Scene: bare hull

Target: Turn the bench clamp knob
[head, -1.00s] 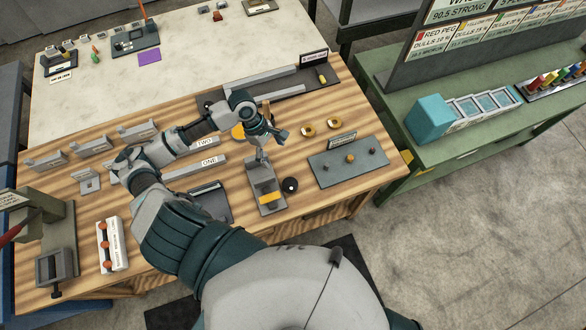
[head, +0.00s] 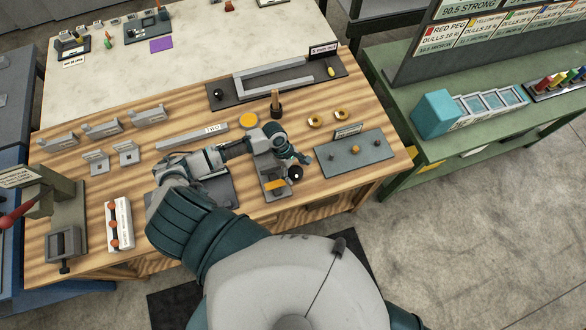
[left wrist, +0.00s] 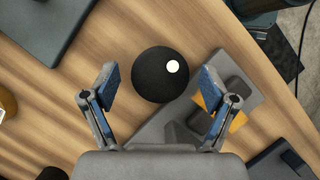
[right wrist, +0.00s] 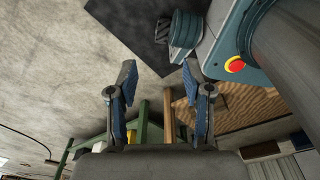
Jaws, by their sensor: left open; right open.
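The bench clamp (head: 272,190) is a small grey block with an orange piece, near the front edge of the wooden bench. Its round black knob (head: 295,173) has a white dot and sits at its right side. In the left wrist view the knob (left wrist: 150,88) lies between the two fingers, with a gap on each side. My left gripper (head: 300,159) is open just above the knob; contact cannot be seen. In the left wrist view the right finger overlaps the clamp body (left wrist: 243,80). My right gripper (right wrist: 158,72) is open and empty, away from the bench top.
A grey board with small pegs (head: 365,155) lies right of the clamp. Yellow rings (head: 314,122) and a wooden-handled tool (head: 276,104) stand behind it. A dark tray (head: 218,192) lies to the left, partly under my left arm. A green table (head: 395,85) is at right.

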